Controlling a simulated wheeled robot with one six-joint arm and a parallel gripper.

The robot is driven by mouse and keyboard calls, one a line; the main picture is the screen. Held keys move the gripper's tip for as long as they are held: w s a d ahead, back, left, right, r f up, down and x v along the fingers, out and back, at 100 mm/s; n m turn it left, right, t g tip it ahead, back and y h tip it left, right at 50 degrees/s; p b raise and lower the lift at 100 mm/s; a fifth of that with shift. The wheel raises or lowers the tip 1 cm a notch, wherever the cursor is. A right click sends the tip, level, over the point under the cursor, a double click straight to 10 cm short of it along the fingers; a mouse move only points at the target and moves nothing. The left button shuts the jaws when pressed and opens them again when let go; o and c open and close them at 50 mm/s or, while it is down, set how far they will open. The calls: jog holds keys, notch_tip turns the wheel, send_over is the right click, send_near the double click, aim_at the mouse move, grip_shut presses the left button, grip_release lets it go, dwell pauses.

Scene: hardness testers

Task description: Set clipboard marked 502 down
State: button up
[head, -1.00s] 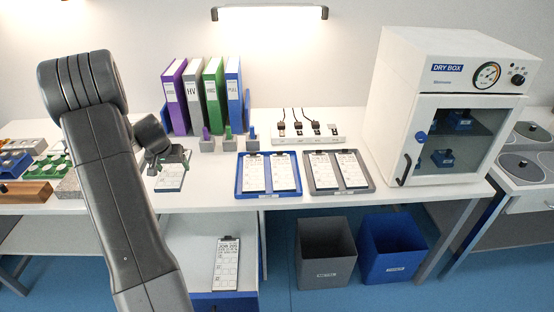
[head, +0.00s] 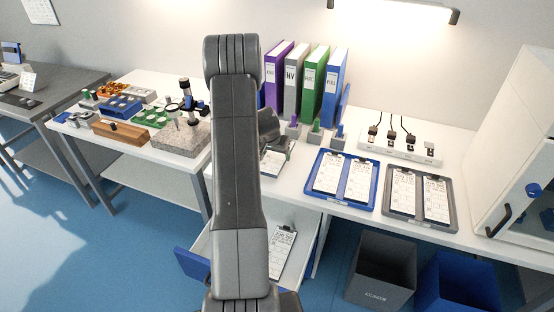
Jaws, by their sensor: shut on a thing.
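My gripper (head: 278,146) is partly hidden behind my arm. It is shut on a small white clipboard (head: 271,163) at the front left of the white table, in front of the binders. The clipboard's left part is hidden by my arm, and its number is too small to read. I cannot tell whether it touches the table top. Another clipboard (head: 283,250) lies in the open drawer below. A blue tray (head: 344,203) and a grey tray (head: 418,220) each hold two clipboards, to the right of my gripper.
Upright binders (head: 330,88) and small stamp-like blocks (head: 338,138) stand behind the gripper. A power strip (head: 400,148) lies at the back right, with the dry box (head: 520,150) beyond. Grey (head: 383,270) and blue (head: 458,284) bins stand below. A granite block (head: 185,138) sits on the left table.

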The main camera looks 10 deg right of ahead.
aim_at(275, 157)
jog(key=shift+f, duration=1.6)
jog(key=shift+f, duration=0.15)
jog(key=o, duration=1.1)
jog(key=shift+r+p, duration=0.25)
jog(key=shift+p, duration=0.05)
jog(key=b+v, duration=0.2)
jog(key=v, duration=0.9)
jog(key=shift+s+a+r, duration=0.1)
jog(key=shift+r, duration=0.3)
